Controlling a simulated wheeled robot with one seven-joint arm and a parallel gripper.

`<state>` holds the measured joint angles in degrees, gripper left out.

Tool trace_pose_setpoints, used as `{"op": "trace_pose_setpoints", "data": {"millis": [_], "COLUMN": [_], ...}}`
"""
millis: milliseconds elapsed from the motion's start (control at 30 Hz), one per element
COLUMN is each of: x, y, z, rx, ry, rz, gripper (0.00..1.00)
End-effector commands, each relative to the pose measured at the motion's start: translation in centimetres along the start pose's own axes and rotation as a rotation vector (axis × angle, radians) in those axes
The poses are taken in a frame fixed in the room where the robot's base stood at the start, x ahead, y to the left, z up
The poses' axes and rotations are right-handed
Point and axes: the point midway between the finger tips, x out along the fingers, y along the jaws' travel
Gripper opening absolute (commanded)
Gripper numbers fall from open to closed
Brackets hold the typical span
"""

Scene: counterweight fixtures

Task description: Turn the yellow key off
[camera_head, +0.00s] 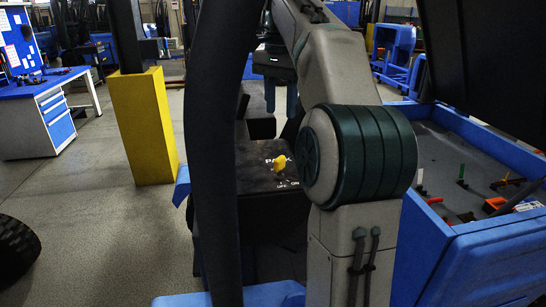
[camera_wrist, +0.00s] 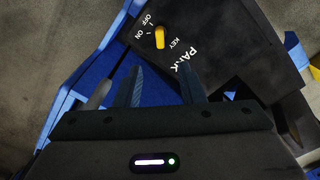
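The yellow key (camera_head: 281,162) sits in a dark panel (camera_head: 252,178) lettered PARK, with OFF and ON marks beside it. In the wrist view the key (camera_wrist: 159,37) lies past my fingertips, with the white OFF, ON and KEY lettering around it. I cannot tell for sure which mark it points to. My gripper (camera_wrist: 161,72) is open, its two dark fingers spread with nothing between them. In the head view my gripper (camera_head: 281,98) hangs above and behind the key, pointing down and apart from it. My arm hides part of the panel's right side.
A yellow post (camera_head: 146,125) stands at the left. A blue-rimmed grey tray table (camera_head: 465,240) with several small tools is at the right. A blue and white workbench (camera_head: 45,115) is at the far left. Open floor (camera_head: 110,230) lies front left.

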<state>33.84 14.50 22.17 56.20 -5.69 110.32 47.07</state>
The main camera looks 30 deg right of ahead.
Motion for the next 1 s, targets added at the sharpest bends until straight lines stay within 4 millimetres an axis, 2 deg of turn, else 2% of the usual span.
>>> {"op": "trace_pose_setpoints", "data": {"millis": [600, 800, 1000], "x": [10.7, 12.8, 13.4], "y": [0.0, -0.1, -0.1], "z": [0.2, 0.2, 0.2], "rx": [-0.004, -0.005, -0.005], "ry": [0.000, 0.001, 0.002], "rz": [0.002, 0.000, -0.001], "gripper": [0.35, 0.35, 0.35]}}
